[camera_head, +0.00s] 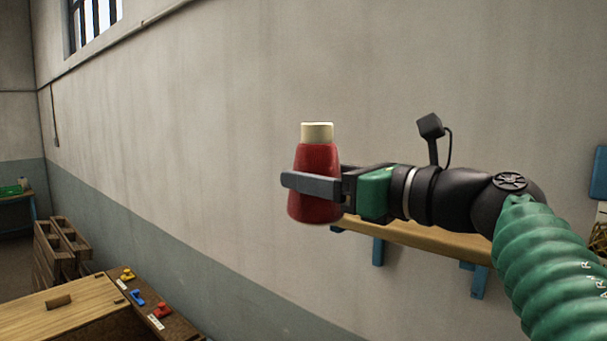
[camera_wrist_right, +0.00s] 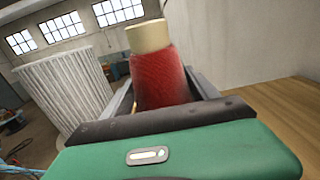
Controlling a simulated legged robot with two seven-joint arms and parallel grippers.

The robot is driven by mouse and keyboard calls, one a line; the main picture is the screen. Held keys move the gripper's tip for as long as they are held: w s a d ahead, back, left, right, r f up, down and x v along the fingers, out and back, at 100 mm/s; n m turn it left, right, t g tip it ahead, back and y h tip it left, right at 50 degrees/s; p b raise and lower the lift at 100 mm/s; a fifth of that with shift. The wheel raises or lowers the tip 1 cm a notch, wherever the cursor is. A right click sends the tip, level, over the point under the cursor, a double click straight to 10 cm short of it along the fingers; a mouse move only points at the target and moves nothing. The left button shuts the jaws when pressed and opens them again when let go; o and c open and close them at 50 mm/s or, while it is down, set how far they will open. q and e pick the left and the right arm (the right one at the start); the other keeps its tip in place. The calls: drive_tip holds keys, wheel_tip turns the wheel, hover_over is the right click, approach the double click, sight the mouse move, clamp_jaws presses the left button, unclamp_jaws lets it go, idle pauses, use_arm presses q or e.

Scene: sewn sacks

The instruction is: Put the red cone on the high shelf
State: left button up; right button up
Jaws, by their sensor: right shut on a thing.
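The red cone (camera_head: 317,165) has a cream top and stands upright in my right gripper (camera_head: 312,183). The gripper's grey fingers are shut around its middle. In the head view the cone is in the air in front of the wall, a little left of the wooden shelf (camera_head: 425,240) on blue brackets. The wrist view also shows the cone (camera_wrist_right: 158,78) between the fingers, with a wooden surface (camera_wrist_right: 285,105) to the right. My left gripper is out of view.
A wooden box or bench (camera_head: 60,308) stands at lower left, with several small coloured pieces along its edge. Wooden pallets (camera_head: 60,250) stand behind it. A ribbed pale column (camera_wrist_right: 65,90) shows at left in the wrist view. The wall left of the cone is bare.

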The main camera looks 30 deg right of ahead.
drive_tip(key=d, duration=0.1)
drive_tip(key=w+d+p, duration=0.1)
drive_tip(key=d, duration=0.1)
drive_tip(key=shift+w+d+f+p, duration=0.2)
drive_tip(key=shift+w+d+p, duration=0.3)
drive_tip(key=shift+d, duration=0.85)
drive_tip(key=shift+w+d+f+p, duration=0.2)
drive_tip(key=shift+w+d, duration=0.5)
drive_tip(key=shift+d, duration=0.7)
drive_tip(key=shift+w+d+f+p, duration=0.15)
drive_tip(key=shift+w+d+p, duration=0.35)
drive_tip(key=shift+d, duration=0.85)
drive_tip(key=shift+w, duration=0.1)
drive_tip(key=shift+f+b, duration=0.4)
drive_tip(key=shift+b, duration=0.25)
drive_tip(key=o, duration=1.6)
